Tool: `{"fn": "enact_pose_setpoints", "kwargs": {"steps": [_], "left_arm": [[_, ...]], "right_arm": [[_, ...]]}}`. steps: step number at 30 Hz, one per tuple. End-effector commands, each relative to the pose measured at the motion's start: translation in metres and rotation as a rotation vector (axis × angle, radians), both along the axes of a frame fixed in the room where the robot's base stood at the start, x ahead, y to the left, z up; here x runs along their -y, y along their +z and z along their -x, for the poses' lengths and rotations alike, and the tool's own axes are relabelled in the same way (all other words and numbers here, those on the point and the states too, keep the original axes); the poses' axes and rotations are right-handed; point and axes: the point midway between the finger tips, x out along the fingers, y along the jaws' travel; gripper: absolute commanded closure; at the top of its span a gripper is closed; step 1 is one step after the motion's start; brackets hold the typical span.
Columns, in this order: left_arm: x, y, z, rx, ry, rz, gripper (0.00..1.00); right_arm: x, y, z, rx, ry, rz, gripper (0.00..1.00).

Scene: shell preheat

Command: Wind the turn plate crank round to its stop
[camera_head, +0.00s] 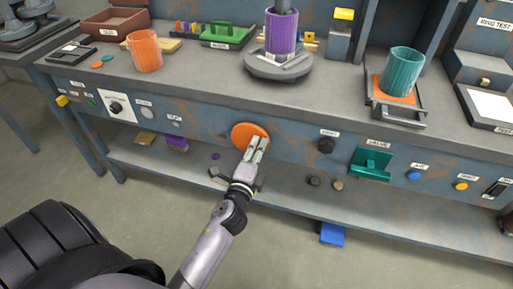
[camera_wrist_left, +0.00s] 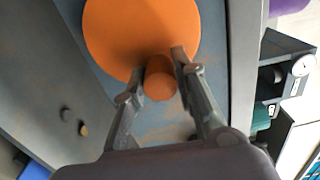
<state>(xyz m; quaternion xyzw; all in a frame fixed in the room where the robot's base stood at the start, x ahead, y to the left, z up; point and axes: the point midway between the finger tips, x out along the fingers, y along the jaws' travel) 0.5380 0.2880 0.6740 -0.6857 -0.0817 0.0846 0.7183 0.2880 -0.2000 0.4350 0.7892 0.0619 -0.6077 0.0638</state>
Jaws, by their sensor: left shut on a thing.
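The crank is an orange disc (camera_head: 243,131) on the blue-grey front panel of the bench in the head view. My left gripper (camera_head: 256,150) reaches its lower right part. In the left wrist view the orange disc (camera_wrist_left: 135,30) fills the top, and its round orange knob (camera_wrist_left: 160,78) sits between the fingers of my left gripper (camera_wrist_left: 158,76). The left gripper is shut on the knob. A purple cylinder (camera_head: 280,35) stands upright on a round grey plate (camera_head: 262,70) on the bench above the crank. My right gripper is not in view.
An orange cup (camera_head: 146,50) stands at the left of the bench. A teal cup (camera_head: 402,72) stands on an orange pad at the right. A black knob (camera_head: 326,146) and a teal valve handle (camera_head: 371,163) stick out of the panel right of the crank. A lower shelf runs beneath.

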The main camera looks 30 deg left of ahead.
Motion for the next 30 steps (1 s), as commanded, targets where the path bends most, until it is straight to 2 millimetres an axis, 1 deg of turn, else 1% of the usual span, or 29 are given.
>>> {"fn": "enact_pose_setpoints", "kwargs": {"steps": [6,12,18,29,30], "left_arm": [[0.002,-0.006,-0.001,-0.032,-0.003,-0.127,1.0],[0.002,-0.009,0.0,-0.048,-0.002,-0.193,1.0],[0.002,-0.009,0.0,-0.055,-0.002,-0.222,1.0],[0.002,-0.01,0.0,-0.056,-0.002,-0.226,1.0],[0.002,-0.01,0.0,-0.056,-0.002,-0.226,0.73]], "right_arm": [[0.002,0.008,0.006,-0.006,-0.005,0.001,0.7],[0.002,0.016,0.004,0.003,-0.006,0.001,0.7],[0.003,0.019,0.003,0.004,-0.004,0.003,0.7],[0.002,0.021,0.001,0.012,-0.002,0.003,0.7],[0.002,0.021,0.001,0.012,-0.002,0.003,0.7]]}}
